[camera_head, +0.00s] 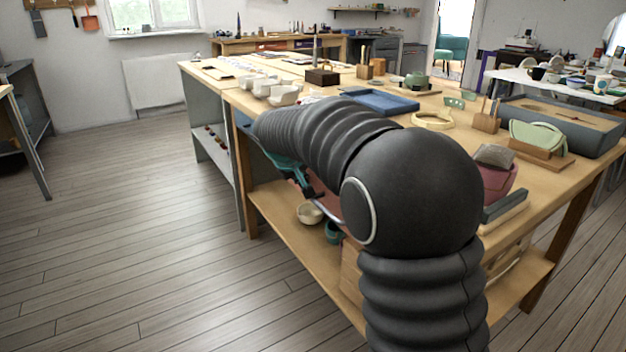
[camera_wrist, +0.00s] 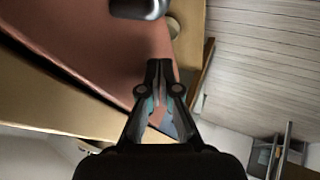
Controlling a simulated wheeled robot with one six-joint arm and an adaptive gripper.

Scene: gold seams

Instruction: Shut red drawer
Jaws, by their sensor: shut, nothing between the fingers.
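The red drawer (camera_wrist: 110,45) fills much of the upper left of the wrist view as a smooth reddish panel. A shiny metal handle (camera_wrist: 140,8) shows at the top edge of that view. My gripper (camera_wrist: 158,66) is shut and empty, its fingertips over the drawer's red surface, below the handle in the picture. I cannot tell whether they touch it. In the head view my gripper (camera_head: 306,188) is partly hidden behind my black arm, under the workbench's near edge. My arm hides most of the drawer there, so I cannot tell how far it is open.
The wooden workbench (camera_head: 560,200) carries a blue tray (camera_head: 380,101), a grey tray, bowls and tools. Its lower shelf (camera_head: 275,208) holds a cream bowl (camera_head: 309,214) and a teal pot (camera_head: 333,232). The wooden floor (camera_head: 130,230) to the left is clear.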

